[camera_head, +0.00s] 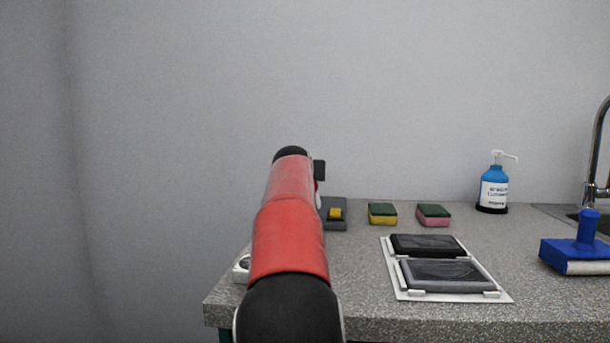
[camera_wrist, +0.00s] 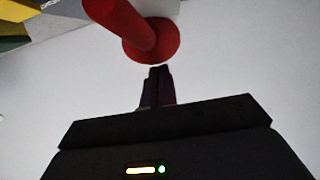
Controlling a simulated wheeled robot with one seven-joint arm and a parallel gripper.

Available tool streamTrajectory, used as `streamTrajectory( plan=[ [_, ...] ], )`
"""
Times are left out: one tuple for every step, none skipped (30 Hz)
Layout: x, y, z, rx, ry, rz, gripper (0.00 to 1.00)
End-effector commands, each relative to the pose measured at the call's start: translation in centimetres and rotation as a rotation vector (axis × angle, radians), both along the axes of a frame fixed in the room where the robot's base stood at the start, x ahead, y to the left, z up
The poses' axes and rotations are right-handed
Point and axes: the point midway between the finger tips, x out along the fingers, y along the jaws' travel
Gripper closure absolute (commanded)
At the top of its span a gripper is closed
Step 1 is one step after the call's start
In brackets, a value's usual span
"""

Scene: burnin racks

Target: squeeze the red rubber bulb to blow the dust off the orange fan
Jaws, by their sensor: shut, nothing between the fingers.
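In the wrist view my gripper (camera_wrist: 156,72) has its two dark fingers together and nothing between them. A red part (camera_wrist: 150,42), a rod ending in a round flange, is just beyond the fingertips; it appears apart from them. I cannot tell if it is the red rubber bulb. In the head view my red arm hides my gripper and part of the counter's left end. I cannot make out an orange fan in either view.
On the speckled counter (camera_head: 360,317) are a dark grey block with a yellow part (camera_head: 335,213), two sponges (camera_head: 382,214) (camera_head: 433,216), a white tray (camera_head: 408,293) with two dark pads, a blue-handled tool (camera_head: 575,254) and a blue pump bottle (camera_head: 493,192). A wall stands behind.

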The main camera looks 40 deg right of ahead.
Motion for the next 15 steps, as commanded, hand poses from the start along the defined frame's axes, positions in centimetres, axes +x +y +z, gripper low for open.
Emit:
streamTrajectory(
  plan=[
    [-0.2,0.1,1.5,0.001,0.000,0.000,1.00],
    [-0.3,0.1,2.1,0.000,-0.002,0.001,1.00],
    [-0.5,0.2,2.9,-0.001,-0.003,0.002,1.00],
    [-0.6,0.3,3.6,-0.001,-0.004,0.001,1.00],
    [-1.0,0.9,2.9,-0.002,-0.006,0.005,1.00],
    [-1.5,1.7,2.7,-0.001,-0.006,0.007,1.00],
    [-1.9,2.1,2.9,-0.002,-0.007,0.006,1.00],
    [-2.3,2.5,3.0,-0.001,-0.008,0.007,1.00],
    [-2.9,3.2,3.2,-0.004,-0.007,0.007,1.00],
    [-3.2,3.6,3.4,-0.003,-0.008,0.007,1.00],
    [-3.7,4.1,3.5,-0.002,-0.008,0.006,1.00],
    [-4.1,4.7,3.8,-0.003,-0.009,0.008,1.00],
    [-4.5,5.1,3.9,-0.004,-0.007,0.008,1.00],
    [-4.8,5.4,4.0,-0.002,-0.008,0.007,1.00],
    [-5.3,5.9,4.2,-0.003,-0.009,0.006,1.00]
  ],
)
